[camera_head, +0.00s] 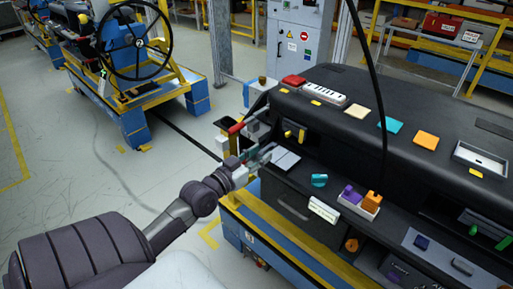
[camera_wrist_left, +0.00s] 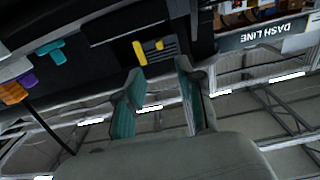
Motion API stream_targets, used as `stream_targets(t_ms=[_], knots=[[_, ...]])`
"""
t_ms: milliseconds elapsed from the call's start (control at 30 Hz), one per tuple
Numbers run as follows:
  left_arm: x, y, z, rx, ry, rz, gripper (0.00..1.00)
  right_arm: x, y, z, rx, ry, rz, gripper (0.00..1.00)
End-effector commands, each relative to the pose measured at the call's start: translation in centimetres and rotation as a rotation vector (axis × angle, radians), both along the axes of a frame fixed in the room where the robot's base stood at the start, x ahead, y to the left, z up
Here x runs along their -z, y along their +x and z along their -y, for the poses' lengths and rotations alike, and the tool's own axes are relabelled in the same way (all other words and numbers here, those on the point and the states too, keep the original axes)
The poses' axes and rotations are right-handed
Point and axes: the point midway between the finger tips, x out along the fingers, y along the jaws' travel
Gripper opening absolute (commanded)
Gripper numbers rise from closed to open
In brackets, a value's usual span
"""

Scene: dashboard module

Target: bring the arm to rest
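My left arm reaches in from the lower left of the head view, and its gripper (camera_head: 258,160) is at the left end of the black dashboard module (camera_head: 335,135). In the left wrist view the two teal-lined fingers of the gripper (camera_wrist_left: 158,95) stand apart with nothing between them. Beyond the fingers is a yellow lever (camera_wrist_left: 140,52) by a vent; it also shows in the head view (camera_head: 295,132). Whether the gripper touches the dashboard cannot be told. My right gripper is not in view.
The dashboard rests on a blue and yellow stand (camera_head: 285,240). A teal knob (camera_head: 319,180) and a white tray (camera_head: 358,208) with purple and orange pieces sit on its lower ledge. A steering-wheel cart (camera_head: 150,100) stands at the back left. Open floor (camera_head: 90,160) lies left of my arm.

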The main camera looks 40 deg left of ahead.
Motion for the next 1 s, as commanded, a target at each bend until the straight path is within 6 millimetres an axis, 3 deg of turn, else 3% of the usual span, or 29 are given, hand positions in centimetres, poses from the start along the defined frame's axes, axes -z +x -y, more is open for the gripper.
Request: stream_targets(t_ms=[200,767,867,967,1000], knots=[[0.0,-1.0,0.0,0.001,0.000,0.000,0.38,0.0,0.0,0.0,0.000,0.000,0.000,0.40],[0.5,-1.0,-0.1,-0.003,-0.002,-0.009,0.38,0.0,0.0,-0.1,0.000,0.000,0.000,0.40],[3.2,-1.0,-0.6,-0.023,-0.007,-0.056,0.38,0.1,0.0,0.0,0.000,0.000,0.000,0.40],[8.8,-1.4,-1.3,-0.057,-0.016,-0.155,0.38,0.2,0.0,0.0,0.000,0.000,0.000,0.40],[11.7,-1.8,-1.5,-0.072,-0.018,-0.206,0.38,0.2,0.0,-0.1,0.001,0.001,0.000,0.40]])
